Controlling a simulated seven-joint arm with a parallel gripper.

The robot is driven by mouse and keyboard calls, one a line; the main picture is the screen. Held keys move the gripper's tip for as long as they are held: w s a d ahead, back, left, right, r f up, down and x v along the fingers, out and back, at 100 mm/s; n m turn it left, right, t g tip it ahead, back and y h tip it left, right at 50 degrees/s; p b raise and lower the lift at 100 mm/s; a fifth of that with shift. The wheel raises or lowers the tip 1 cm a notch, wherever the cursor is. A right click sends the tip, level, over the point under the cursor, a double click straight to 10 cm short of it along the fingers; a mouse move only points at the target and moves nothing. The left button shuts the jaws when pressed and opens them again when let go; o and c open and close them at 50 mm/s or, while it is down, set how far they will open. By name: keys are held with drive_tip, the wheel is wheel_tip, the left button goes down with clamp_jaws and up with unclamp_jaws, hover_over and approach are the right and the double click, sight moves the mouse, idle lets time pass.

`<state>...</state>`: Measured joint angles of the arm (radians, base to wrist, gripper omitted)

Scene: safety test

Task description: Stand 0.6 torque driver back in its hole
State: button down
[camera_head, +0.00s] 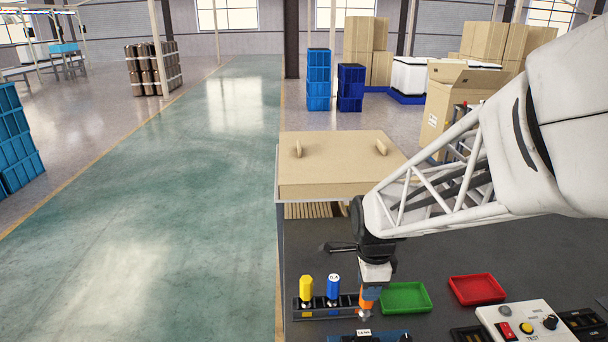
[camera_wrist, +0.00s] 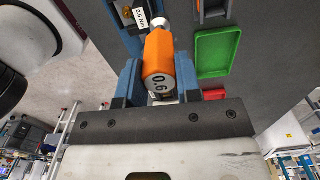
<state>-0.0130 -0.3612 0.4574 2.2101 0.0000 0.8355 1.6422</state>
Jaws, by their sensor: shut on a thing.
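My gripper (camera_head: 374,287) points down over the workbench and is shut on the orange 0.6 torque driver (camera_head: 367,298). In the wrist view the driver (camera_wrist: 159,55) lies between my two blue fingers (camera_wrist: 158,80), its end cap marked 0.6 facing the camera and its silver end pointing away. A dark rack (camera_head: 312,314) holds a yellow driver (camera_head: 306,288) and a blue driver (camera_head: 333,288) upright. The held driver is at the rack's right end. A white label (camera_wrist: 140,17), apparently reading 0.6, lies near its silver end. I cannot tell whether its tip is in a hole.
A green tray (camera_head: 405,298) and a red tray (camera_head: 477,289) lie right of the driver. A white test box (camera_head: 527,322) with a red switch stands at front right. A cardboard box (camera_head: 337,165) is behind. A dark-blue holder (camera_head: 385,336) is at the front edge.

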drive_tip(key=w+d, duration=0.1)
drive_tip(key=w, duration=0.8)
drive_tip(key=shift+w+n, duration=0.15)
drive_tip(key=shift+n, duration=0.15)
drive_tip(key=shift+f, duration=0.1)
drive_tip(key=shift+f, duration=2.5)
drive_tip(key=shift+f, duration=1)
idle(1.0)
drive_tip(key=shift+c, duration=1.6)
unclamp_jaws()
drive_tip(key=shift+r, duration=0.2)
wheel_tip(320, 180, up, 7)
drive_tip(key=shift+f, duration=0.2)
